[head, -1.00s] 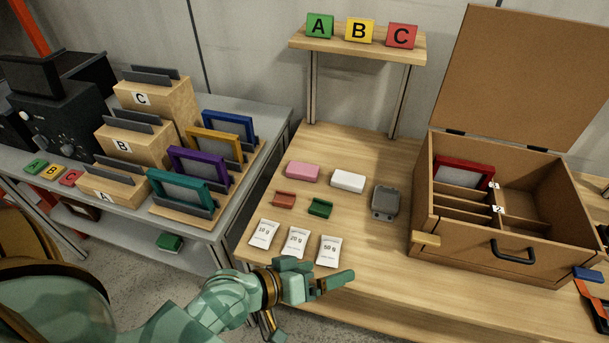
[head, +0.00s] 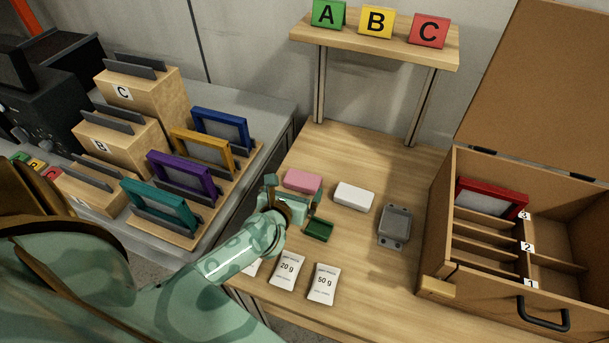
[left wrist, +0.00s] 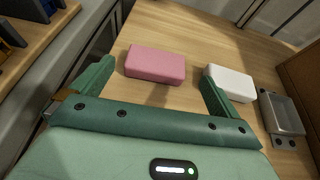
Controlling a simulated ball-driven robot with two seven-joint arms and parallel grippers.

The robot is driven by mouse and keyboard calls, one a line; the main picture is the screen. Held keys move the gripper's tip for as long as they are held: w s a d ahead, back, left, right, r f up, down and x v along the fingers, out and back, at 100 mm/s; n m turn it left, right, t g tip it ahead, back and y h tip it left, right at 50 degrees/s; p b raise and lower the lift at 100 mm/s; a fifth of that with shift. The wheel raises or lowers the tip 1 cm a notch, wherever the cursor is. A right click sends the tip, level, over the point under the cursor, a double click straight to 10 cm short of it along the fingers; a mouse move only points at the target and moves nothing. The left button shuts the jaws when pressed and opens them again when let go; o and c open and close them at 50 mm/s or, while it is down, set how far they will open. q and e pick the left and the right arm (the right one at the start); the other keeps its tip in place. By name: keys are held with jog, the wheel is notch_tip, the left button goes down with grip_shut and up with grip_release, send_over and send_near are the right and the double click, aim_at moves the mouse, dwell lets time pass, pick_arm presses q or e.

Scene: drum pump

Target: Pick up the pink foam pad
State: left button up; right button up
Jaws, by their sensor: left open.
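The pink foam pad (head: 302,181) lies flat on the wooden table, left of a white block (head: 354,196). My left gripper (head: 291,199) is just in front of the pad in the head view, above the table. In the left wrist view the pink pad (left wrist: 155,64) lies ahead of the gripper (left wrist: 155,80), between the lines of its two spread fingers. The gripper is open and empty. The white block (left wrist: 230,83) is close to the right finger in that view. My right gripper is not in view.
A green tray-like piece (head: 319,230) and packets marked 20 g (head: 287,271) and 50 g (head: 322,284) lie near the arm. A grey device (head: 394,226) stands right of the white block. An open wooden box (head: 437,288) is at right. A shelf (head: 375,45) rises behind.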

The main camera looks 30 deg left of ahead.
aim_at(304, 176)
pick_arm(q)
jog(key=b+x, duration=0.1)
jog(key=x, duration=0.4)
jog(key=shift+w+f, duration=0.1)
jog(key=shift+w, duration=0.05)
jog(key=b+x, duration=0.1)
jog(key=x, duration=0.1)
jog(key=b+x, duration=0.1)
jog(key=x, duration=0.1)
jog(key=shift+w+a+f, duration=0.2)
jog(key=shift+f, duration=0.15)
jog(key=shift+w, duration=0.2)
jog(key=shift+r, duration=0.1)
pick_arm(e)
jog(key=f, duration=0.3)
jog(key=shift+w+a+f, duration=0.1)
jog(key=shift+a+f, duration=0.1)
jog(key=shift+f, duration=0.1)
pick_arm(q)
jog(key=c, duration=0.7)
